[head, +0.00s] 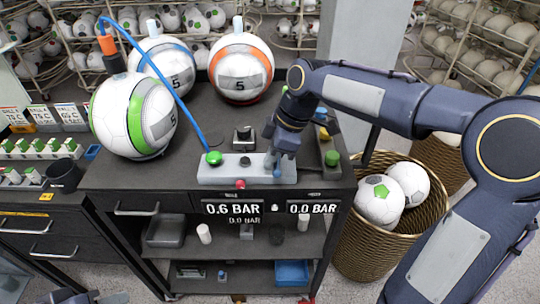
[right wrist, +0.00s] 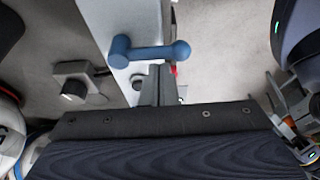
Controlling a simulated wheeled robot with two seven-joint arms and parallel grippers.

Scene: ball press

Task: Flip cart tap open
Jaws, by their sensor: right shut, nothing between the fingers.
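The blue tap handle (right wrist: 150,51) is a short T-shaped lever with a ball end, on the grey panel box (right wrist: 105,22). In the head view the tap (head: 277,173) is mostly hidden by my right gripper (head: 283,158), which points down at the right end of the white-grey panel box (head: 222,171) on the cart. In the right wrist view the shut, empty fingers (right wrist: 155,84) are right beside the handle; I cannot tell whether they touch it. At the lower left edge of the head view, a dark part of my left gripper (head: 76,297) barely shows.
Balls (head: 120,115) stand on the cart top (head: 190,190), one with a blue hose (head: 170,90). The panel has a green knob (head: 214,158) and red button (head: 240,184). A ball basket (head: 365,255) stands right.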

